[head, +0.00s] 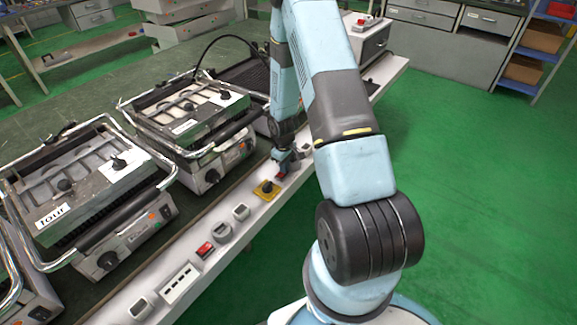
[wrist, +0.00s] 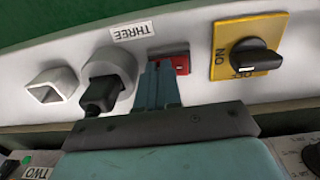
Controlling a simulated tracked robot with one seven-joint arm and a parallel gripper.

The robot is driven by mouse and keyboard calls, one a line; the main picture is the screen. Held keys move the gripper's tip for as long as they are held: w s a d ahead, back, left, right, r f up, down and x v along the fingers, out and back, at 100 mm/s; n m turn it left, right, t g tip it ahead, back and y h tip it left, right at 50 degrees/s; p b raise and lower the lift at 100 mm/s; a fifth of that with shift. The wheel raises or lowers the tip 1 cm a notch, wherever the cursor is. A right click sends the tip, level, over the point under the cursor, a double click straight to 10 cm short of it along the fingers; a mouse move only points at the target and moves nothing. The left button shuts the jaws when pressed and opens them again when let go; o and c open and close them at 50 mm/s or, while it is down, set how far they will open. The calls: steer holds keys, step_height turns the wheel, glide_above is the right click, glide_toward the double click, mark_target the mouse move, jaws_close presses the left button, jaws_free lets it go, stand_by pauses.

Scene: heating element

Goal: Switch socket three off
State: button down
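The red switch of socket three (wrist: 181,64) is on the pale panel in the wrist view, partly hidden by my fingertips. The upside-down label THREE (wrist: 131,31) is beside it. A black plug (wrist: 104,93) sits in the round grey socket (wrist: 112,64) to its left. My gripper (wrist: 161,68) is shut and empty, its tips at the left edge of the red switch; whether they touch it I cannot tell. In the head view my gripper (head: 282,163) is down at the bench's front strip. Whether the switch is on or off I cannot tell.
A yellow plate with a black rotary knob (wrist: 256,56) is right of the switch. An empty square outlet (wrist: 50,85) is left of the plug. Contact grills (head: 190,125) stand behind the strip. Another red switch (head: 205,249) is nearer. The green floor at right is clear.

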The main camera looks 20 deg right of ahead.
steer(key=shift+s+f, duration=0.35)
steer(key=shift+s, duration=0.1)
steer(key=shift+s+a, duration=0.2)
steer(key=shift+a, duration=0.25)
steer(key=shift+s+a, duration=0.2)
steer(key=shift+a, duration=0.25)
steer(key=shift+r, duration=0.1)
steer(key=shift+w+r, duration=0.15)
steer(key=shift+r, duration=0.35)
step_height(320, 180, up, 23)
steer(key=shift+a+r, duration=0.15)
steer(key=shift+r, duration=0.05)
